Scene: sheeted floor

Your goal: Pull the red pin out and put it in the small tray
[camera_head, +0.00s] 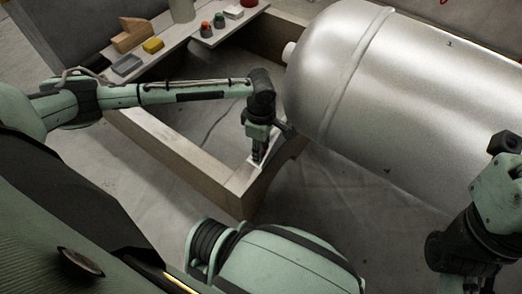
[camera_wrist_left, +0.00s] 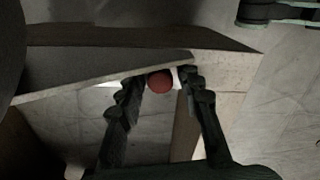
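The red pin shows as a round red head (camera_wrist_left: 159,82) in the left wrist view, at the edge of the wooden frame. My left gripper (camera_wrist_left: 162,78) has its fingers apart, one on each side of the red head; a narrow pale gap shows at the right finger. In the head view this gripper (camera_head: 258,153) points down at the frame's near corner and hides the pin. A small grey shallow piece (camera_head: 127,65), which looks like the small tray, lies on the shelf at the upper left. My right arm is at the right edge; its fingers do not show.
A large metal tank (camera_head: 350,75) rests beside the wooden frame (camera_head: 205,180). The pale shelf (camera_head: 190,50) also holds a wooden block (camera_head: 131,36), a yellow block (camera_head: 153,45), a red-topped piece (camera_head: 206,29) and a green-topped piece (camera_head: 219,19).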

